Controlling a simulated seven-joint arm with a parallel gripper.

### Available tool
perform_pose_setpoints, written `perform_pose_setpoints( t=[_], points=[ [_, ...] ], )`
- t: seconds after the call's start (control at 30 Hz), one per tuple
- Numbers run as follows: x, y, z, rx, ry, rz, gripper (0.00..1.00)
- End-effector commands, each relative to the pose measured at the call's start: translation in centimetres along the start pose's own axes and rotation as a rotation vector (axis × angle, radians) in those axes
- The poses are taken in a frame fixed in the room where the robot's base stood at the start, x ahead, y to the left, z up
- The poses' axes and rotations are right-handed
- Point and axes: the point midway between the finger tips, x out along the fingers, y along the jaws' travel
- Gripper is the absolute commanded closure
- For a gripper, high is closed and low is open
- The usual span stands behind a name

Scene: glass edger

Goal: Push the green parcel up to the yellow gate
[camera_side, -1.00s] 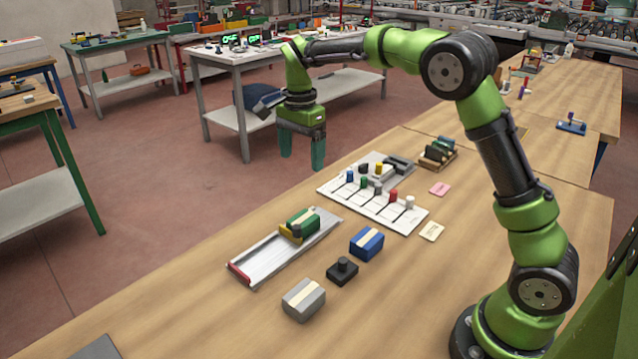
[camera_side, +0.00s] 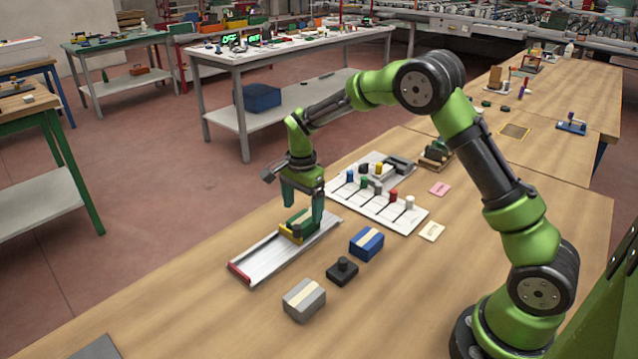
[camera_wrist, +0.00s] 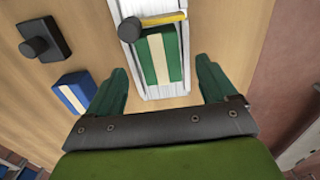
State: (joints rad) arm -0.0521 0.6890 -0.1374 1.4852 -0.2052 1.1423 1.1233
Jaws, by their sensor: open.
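The green parcel (camera_side: 298,220), with a cream band, sits in a pale metal channel (camera_side: 268,258) near its far end. It also shows in the wrist view (camera_wrist: 153,62). The yellow gate (camera_side: 288,234) crosses the channel beside the parcel's near end, with a dark knob at one side; it shows in the wrist view (camera_wrist: 165,18) too. I cannot tell whether parcel and gate touch. My gripper (camera_side: 303,213) is open and empty, pointing down at the parcel's far end. In the wrist view its fingers (camera_wrist: 160,68) are spread to either side of the parcel.
A blue parcel (camera_side: 366,243), a black knobbed block (camera_side: 342,271) and a grey parcel (camera_side: 304,299) stand right of the channel. A white board (camera_side: 375,210) with several coloured pegs lies beyond it. The channel has a red near end (camera_side: 239,273). The table's left edge is close.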

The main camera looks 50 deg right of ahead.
Motion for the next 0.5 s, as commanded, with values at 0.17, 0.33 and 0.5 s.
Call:
perform_pose_setpoints(
  t=[0.17,0.33,0.5],
  points=[
    [2.2,0.1,0.0,0.000,0.000,0.003,0.15],
    [2.9,0.0,0.0,0.000,0.000,0.000,0.15],
    [3.0,0.0,0.0,0.000,0.000,0.000,0.15]
  ],
)
